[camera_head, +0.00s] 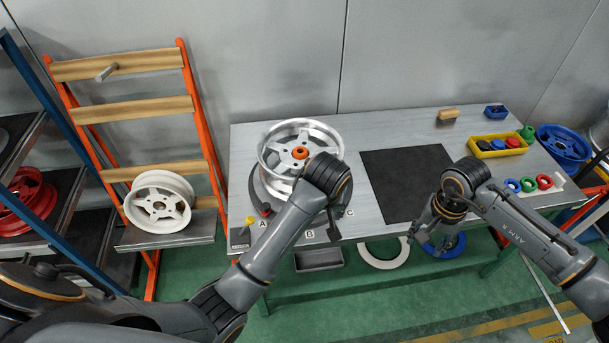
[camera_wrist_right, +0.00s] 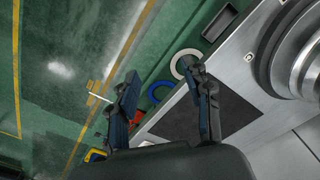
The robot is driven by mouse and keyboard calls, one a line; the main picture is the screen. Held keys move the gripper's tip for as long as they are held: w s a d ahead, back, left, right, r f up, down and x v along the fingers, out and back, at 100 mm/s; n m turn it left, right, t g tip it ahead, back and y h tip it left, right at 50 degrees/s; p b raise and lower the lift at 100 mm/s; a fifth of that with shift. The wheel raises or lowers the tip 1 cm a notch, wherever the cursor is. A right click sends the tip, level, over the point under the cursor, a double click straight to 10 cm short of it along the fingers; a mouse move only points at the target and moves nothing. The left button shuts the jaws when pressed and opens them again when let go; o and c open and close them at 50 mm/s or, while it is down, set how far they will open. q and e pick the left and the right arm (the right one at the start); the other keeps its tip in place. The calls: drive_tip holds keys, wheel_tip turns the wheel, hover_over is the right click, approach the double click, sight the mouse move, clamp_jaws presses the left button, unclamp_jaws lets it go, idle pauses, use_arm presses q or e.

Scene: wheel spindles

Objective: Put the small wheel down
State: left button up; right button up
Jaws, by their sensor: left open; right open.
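A silver spoked wheel (camera_head: 280,138) with an orange centre piece stands on the left part of the workbench. A white spoked wheel (camera_head: 158,203) leans on the low shelf of the orange rack. I cannot tell which of them is the small wheel. My left gripper (camera_head: 336,222) is in front of the silver wheel, near the bench's front edge; its arm covers part of that wheel. It is open, and no wheel shows in it. My right gripper (camera_head: 434,222) is open and empty near the bench's front edge, and its spread fingers show in the right wrist view (camera_wrist_right: 166,100).
The workbench (camera_head: 390,122) has a dark mat (camera_head: 405,180) in its middle. A yellow tray (camera_head: 499,146), a blue wheel (camera_head: 563,146) and coloured rings (camera_head: 528,184) are at the right. A white ring (camera_head: 383,257) and grey tray (camera_head: 319,259) are below the front edge. Red wheels (camera_head: 22,200) stand far left.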

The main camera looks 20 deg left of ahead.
wheel_tip(320, 180, up, 11)
drive_tip(key=w, duration=0.1)
drive_tip(key=shift+w+a, duration=0.2)
drive_tip(key=shift+a, duration=0.05)
drive_tip(key=shift+r, duration=0.1)
